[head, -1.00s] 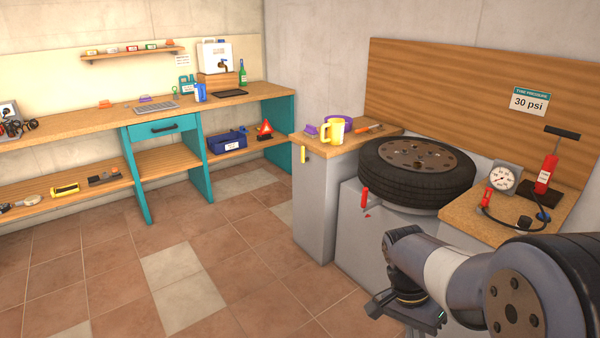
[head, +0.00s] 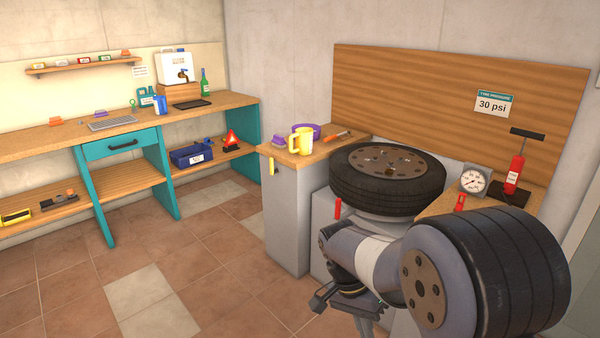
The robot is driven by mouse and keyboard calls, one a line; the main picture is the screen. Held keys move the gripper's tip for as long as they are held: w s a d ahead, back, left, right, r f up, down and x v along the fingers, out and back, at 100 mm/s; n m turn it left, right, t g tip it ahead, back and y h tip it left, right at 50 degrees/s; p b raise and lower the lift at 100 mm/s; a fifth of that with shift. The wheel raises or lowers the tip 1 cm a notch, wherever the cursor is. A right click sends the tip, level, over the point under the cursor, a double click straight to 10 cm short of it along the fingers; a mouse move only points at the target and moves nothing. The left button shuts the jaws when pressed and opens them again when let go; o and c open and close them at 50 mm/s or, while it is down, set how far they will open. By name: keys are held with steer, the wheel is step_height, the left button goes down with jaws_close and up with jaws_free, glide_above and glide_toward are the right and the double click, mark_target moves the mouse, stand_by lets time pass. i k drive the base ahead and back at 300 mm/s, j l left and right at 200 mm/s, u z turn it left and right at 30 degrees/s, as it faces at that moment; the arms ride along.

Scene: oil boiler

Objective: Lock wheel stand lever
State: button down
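The wheel stand (head: 323,232) is a grey block with a tyre (head: 387,205) lying flat on top. Its red lever (head: 338,208) points upward at the stand's front left edge, just under the tyre. My gripper (head: 344,308) is low in front of the stand, below the lever and apart from it. Its dark fingers look spread, with nothing seen between them; the tips are partly hidden. My arm covers the lower front of the stand.
A side counter (head: 318,150) left of the stand holds a yellow mug (head: 301,141), a purple bowl and a screwdriver. A pressure gauge (head: 473,181) and a red pump (head: 515,172) stand on the right. The tiled floor (head: 190,265) at left is open.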

mark_target(272, 171)
steer(key=i+j+u, duration=0.4)
steer(key=i, duration=0.45)
steer(key=i+u, duration=0.4)
steer(key=i, duration=0.45)
steer(key=i+j+z, duration=0.1)
steer(key=i+z, duration=0.15)
steer(key=i, duration=0.3)
steer(key=i+j+z, duration=0.25)
steer(key=i, duration=0.3)
steer(key=i+j+z, duration=0.25)
steer(key=i, duration=0.25)
steer(key=i+j+z, duration=0.25)
steer(key=i+j, duration=0.15)
steer(key=i, duration=0.1)
